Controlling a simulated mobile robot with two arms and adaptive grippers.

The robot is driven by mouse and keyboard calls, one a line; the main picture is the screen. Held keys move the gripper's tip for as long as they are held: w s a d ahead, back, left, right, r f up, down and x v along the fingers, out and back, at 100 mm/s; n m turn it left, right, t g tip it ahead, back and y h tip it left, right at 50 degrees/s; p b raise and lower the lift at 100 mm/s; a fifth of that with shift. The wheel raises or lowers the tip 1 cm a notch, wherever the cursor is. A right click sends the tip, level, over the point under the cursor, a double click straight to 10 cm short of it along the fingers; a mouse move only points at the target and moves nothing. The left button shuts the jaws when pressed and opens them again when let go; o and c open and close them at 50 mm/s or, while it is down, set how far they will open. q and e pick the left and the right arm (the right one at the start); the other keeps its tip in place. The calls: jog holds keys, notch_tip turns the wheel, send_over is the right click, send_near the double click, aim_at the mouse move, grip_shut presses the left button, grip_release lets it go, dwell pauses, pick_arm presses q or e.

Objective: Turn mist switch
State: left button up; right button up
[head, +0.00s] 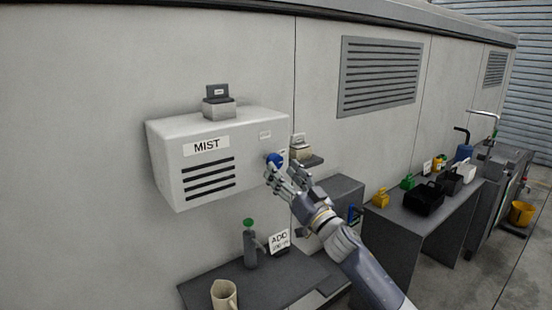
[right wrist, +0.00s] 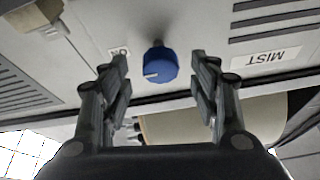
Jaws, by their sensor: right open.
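The mist box (head: 210,155) is a pale wall unit with a MIST label and dark vent slots. Its switch is a blue round knob (head: 274,159) at the right end of the box front. In the right wrist view the knob (right wrist: 160,64) has a white pointer line and sits between the finger tips, a little beyond them. My right gripper (head: 279,173) is open at the knob; it also shows in the right wrist view (right wrist: 160,75) with a gap on both sides of the knob. A small label beside the knob is partly hidden by a finger. My left gripper is not in view.
A small dark sign on a grey block (head: 218,104) stands on top of the box. A small shelf (head: 306,160) is right of it. A bench with several containers stands at right.

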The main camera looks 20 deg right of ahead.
aim_at(278, 165)
jog(key=shift+p+x, duration=0.45)
jog(key=shift+x, duration=1.8)
jog(key=shift+c, duration=0.5)
jog(key=c, duration=1)
